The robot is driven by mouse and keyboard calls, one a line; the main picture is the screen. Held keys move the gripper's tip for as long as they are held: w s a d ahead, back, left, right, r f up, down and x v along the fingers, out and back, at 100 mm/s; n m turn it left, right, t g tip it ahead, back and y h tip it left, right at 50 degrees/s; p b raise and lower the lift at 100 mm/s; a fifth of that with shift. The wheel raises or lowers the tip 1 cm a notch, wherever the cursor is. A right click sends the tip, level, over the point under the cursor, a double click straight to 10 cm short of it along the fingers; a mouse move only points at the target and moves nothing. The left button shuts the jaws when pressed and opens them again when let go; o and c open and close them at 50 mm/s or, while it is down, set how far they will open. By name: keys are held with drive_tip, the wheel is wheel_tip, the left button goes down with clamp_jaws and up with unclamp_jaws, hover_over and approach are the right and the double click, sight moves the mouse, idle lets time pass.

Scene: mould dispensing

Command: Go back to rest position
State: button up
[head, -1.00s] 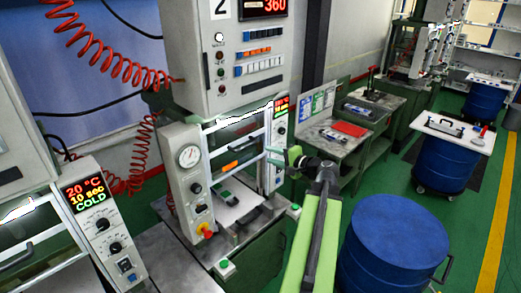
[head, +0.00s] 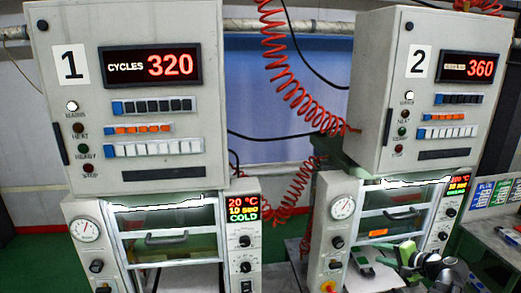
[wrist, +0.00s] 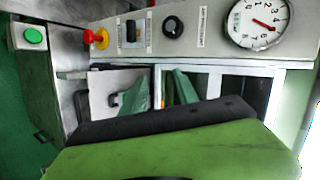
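My gripper (head: 393,258) is in front of press 2 (head: 372,90), at the lower right of the head view. In the wrist view my gripper (wrist: 157,88) has two green fingers standing apart with nothing seen between them. A small dark and green piece (head: 362,266) lies on the press 2 bed, left of the gripper and apart from it. A dark handle on a pale plate (wrist: 105,110) shows in the wrist view. The green and black body of my arm hides the lower half of that view.
Press 1 (head: 127,75) stands at left, reading 320 cycles; its lower unit shows 20 °C, 10 sec, COLD. A gauge (wrist: 258,20), a red-and-yellow stop knob (wrist: 97,38) and a green button (wrist: 33,36) lie near the gripper. Red coiled hoses (head: 285,75) hang between the presses.

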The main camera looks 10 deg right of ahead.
drive_tip(key=w+a+f+n+g+y+b, duration=0.1)
drive_tip(key=w+a+f+n+g+b, duration=0.15)
drive_tip(key=a+f, duration=0.6)
drive_tip(key=w+a+f+n+g+y+b, duration=0.15)
drive_tip(key=a+f+n+g+b, duration=0.35)
drive_tip(key=a, duration=0.6)
drive_tip(key=s+a+f+n+g+h+b, duration=0.2)
drive_tip(key=a+f+n, duration=0.1)
drive_tip(key=a+f, duration=0.4)
drive_tip(key=s+a+f+n+g+h+b, duration=0.1)
drive_tip(key=a+f+n+g+h+b, duration=0.1)
drive_tip(key=a+f, duration=0.5)
drive_tip(key=a+n+h+b, duration=0.1)
drive_tip(key=a, duration=0.4)
drive_tip(key=shift+s+a+g+b, duration=0.3)
drive_tip(key=shift+s+g, duration=0.05)
drive_tip(key=shift+s, duration=0.05)
drive_tip(key=shift+n, duration=0.25)
